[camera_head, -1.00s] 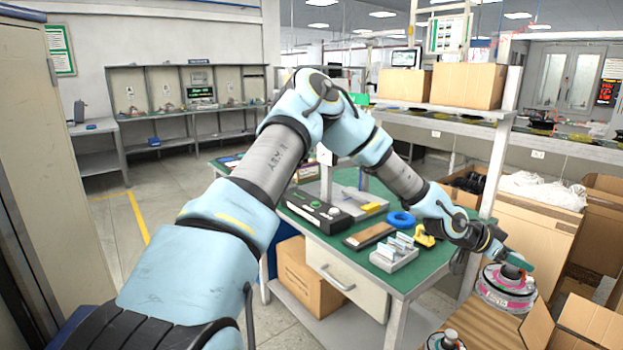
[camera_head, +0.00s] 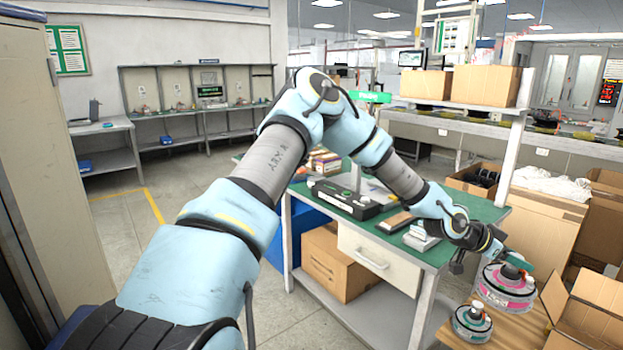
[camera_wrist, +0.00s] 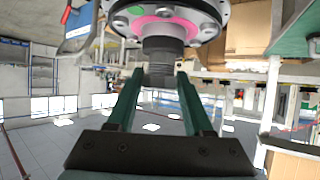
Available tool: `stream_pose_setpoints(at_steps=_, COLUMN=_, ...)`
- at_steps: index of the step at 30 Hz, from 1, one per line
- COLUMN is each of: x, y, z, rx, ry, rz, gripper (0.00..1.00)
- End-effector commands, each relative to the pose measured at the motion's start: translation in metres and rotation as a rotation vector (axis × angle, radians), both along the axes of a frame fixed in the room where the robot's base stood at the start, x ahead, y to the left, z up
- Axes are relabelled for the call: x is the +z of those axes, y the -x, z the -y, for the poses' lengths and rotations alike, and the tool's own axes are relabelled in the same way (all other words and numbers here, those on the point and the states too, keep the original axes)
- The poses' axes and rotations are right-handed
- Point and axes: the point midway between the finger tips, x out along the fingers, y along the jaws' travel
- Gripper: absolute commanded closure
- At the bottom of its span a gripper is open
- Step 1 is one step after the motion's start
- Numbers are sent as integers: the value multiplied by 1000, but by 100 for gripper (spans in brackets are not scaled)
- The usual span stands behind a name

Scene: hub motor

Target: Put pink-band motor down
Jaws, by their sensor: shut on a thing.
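The pink-band motor (camera_head: 506,290) is a round grey metal hub with a pink stripe, at the lower right of the head view. My gripper (camera_head: 518,263) is shut on the shaft on its upper side. In the wrist view the motor (camera_wrist: 165,18) is at the top, and its dark threaded shaft (camera_wrist: 162,62) sits between the two green fingers of my gripper (camera_wrist: 160,78). The motor hangs over or near a wooden surface (camera_head: 508,338). I cannot tell whether its underside touches anything.
A second, smaller-looking motor (camera_head: 472,322) stands on the wooden surface, close to the left of the held one. An open cardboard box (camera_head: 590,325) is at the right. The green-topped workbench (camera_head: 440,250) with a drawer is behind and left.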

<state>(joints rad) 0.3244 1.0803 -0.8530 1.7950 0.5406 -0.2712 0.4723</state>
Motion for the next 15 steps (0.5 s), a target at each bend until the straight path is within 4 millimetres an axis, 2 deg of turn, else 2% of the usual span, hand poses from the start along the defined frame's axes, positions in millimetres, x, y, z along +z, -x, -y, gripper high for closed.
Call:
stream_pose_setpoints(at_steps=8, x=-25, y=-20, z=-22, rx=82, ry=3, rz=2, gripper=100)
stream_pose_setpoints(at_steps=15, x=-54, y=-44, z=-51, rx=177, ry=3, rz=4, gripper=100)
